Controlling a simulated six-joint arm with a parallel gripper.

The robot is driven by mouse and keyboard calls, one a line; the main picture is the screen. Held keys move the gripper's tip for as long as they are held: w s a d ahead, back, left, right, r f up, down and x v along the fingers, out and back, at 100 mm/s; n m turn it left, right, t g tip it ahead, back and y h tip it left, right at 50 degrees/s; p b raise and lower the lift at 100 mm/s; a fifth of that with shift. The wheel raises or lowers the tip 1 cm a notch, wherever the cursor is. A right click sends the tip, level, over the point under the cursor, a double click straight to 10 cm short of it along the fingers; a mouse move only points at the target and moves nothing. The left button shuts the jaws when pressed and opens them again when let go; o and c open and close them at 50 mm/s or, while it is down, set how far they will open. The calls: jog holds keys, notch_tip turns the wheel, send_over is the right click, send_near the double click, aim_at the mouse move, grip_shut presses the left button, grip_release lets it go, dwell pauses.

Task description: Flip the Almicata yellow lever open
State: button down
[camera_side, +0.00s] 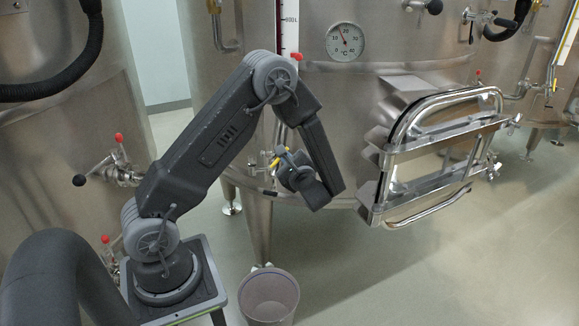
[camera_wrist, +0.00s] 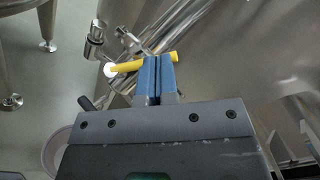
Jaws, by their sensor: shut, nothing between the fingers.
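The yellow lever (camera_wrist: 128,66) lies roughly level across the upper middle of the wrist view, on a steel valve with pipes. A small part of the yellow lever (camera_side: 279,152) shows in the side view, just by my gripper. My gripper (camera_wrist: 158,62) is shut, its two blue fingers together and empty. The fingertips overlap the lever's right end in the wrist view; I cannot tell whether they touch it. In the side view my gripper (camera_side: 282,164) is at the valve on the front of the middle vat (camera_side: 350,100), and the arm hides part of the valve.
A steel hatch door (camera_side: 440,150) stands out from the vat at the right. A bucket (camera_side: 269,296) stands on the floor below. A red-topped valve (camera_side: 120,165) with a black knob juts from the left vat. Open floor lies at the lower right.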

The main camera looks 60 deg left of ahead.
jog(key=shift+s+a+r+n+g+h, duration=0.25)
jog(key=shift+a+n+g+h, duration=0.2)
jog(key=shift+n+g+h, duration=0.5)
jog(key=shift+s+a+r+n+g+h, duration=0.2)
jog(key=shift+a+r+n+g+h, duration=0.35)
jog(key=shift+n, duration=0.85)
jog(key=shift+s+a+r+n+g+h, duration=0.2)
jog(key=shift+a+n+g+h, duration=0.15)
jog(key=shift+n+g+h, duration=0.6)
jog(key=shift+t, duration=0.25)
jog(key=shift+r, duration=0.75)
jog(key=f+v, duration=0.1)
jog(key=v, duration=1.3)
jog(key=s+d+r+n+t+h, duration=0.1)
jog(key=s+d+r+t+h, duration=0.2)
jog(key=s+d+h, duration=0.4)
jog(key=s+d+r+n+t+h, duration=0.2)
jog(key=s+d+r+t+h, duration=0.2)
jog(key=s+d, duration=0.4)
jog(key=s+t+h, duration=0.1)
jog(key=s+h, duration=0.1)
jog(key=shift+s+r+n+t+h, duration=0.2)
jog(key=shift+s+n+t+h, duration=0.1)
jog(key=shift+t+h, duration=0.1)
